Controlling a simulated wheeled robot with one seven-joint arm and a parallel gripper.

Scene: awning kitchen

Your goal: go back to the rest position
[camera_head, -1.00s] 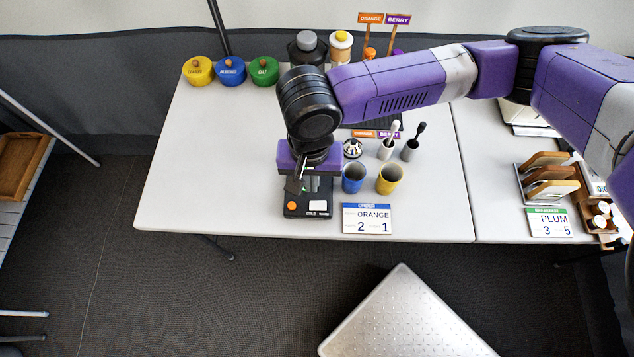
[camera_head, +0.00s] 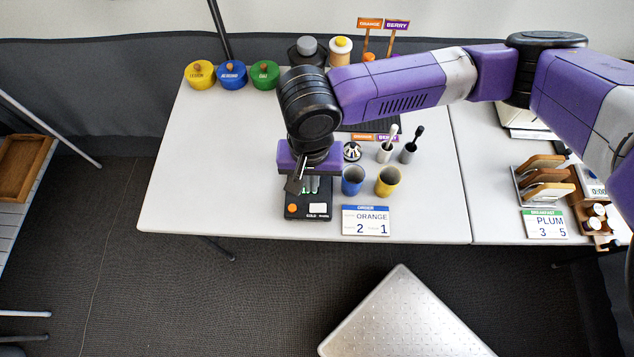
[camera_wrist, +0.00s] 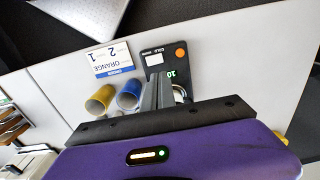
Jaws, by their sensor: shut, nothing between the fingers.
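My gripper (camera_head: 300,180) is shut and empty, pointing down over the black device (camera_head: 308,211) with an orange and a white button. In the wrist view my gripper (camera_wrist: 158,92) shows its fingers together in front of the black device (camera_wrist: 167,58). I cannot tell the height of the fingertips above the device. My arm reaches in from the right across the table and hides part of its middle.
A blue cup (camera_head: 352,182) and a yellow cup (camera_head: 388,182) stand just right of my gripper. An order card (camera_head: 366,220) lies at the front edge. Lidded yellow, blue and green pots (camera_head: 231,75) stand at the back left. The table's left part (camera_head: 200,170) is clear.

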